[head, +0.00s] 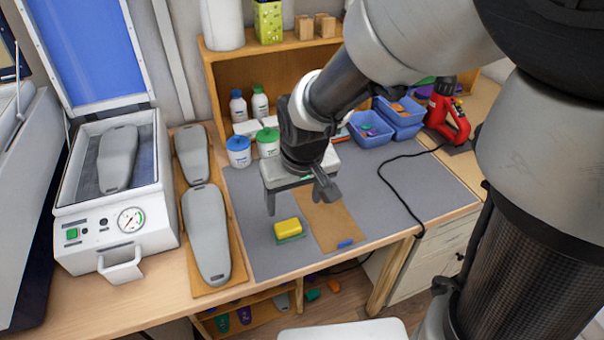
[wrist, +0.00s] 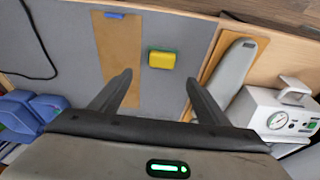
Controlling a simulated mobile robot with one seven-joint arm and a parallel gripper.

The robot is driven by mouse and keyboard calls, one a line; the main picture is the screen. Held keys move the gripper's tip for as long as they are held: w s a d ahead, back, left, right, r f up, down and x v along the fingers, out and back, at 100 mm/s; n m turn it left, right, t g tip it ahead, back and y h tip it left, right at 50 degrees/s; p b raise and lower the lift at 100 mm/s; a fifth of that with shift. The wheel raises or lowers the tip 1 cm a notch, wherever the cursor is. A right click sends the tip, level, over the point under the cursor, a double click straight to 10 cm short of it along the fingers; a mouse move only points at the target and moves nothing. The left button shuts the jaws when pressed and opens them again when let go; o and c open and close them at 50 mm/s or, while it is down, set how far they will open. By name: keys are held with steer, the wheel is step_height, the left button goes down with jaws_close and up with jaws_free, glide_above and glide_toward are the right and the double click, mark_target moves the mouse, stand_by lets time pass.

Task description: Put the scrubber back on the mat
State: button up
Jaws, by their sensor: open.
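The scrubber (head: 288,228) is a small yellow block with a green underside. It lies on the grey mat (head: 262,260), left of a brown board, near the mat's front part. In the wrist view the scrubber (wrist: 161,60) shows beyond my fingertips, on the mat (wrist: 60,45), with nothing between the fingers. My gripper (head: 300,200) is open and empty above the mat, behind and above the scrubber. Its two fingers also show spread apart in the wrist view (wrist: 158,85).
The brown board (head: 328,220) has a blue strip at its front end. Grey insole forms (head: 206,235) and a forming press (head: 118,190) stand left. Bottles, lidded jars (head: 239,152), blue bins (head: 370,130) and a red tool (head: 447,118) with a black cable stand behind and right.

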steer(key=s+d+r+m+t, duration=0.2)
steer(key=s+d+r+m, duration=0.1)
steer(key=s+d+r, duration=0.8)
step_height(320, 180, up, 4)
steer(key=shift+s+r+t+h, duration=0.15)
steer(key=shift+s+t+h, duration=0.2)
steer(key=shift+s, duration=0.55)
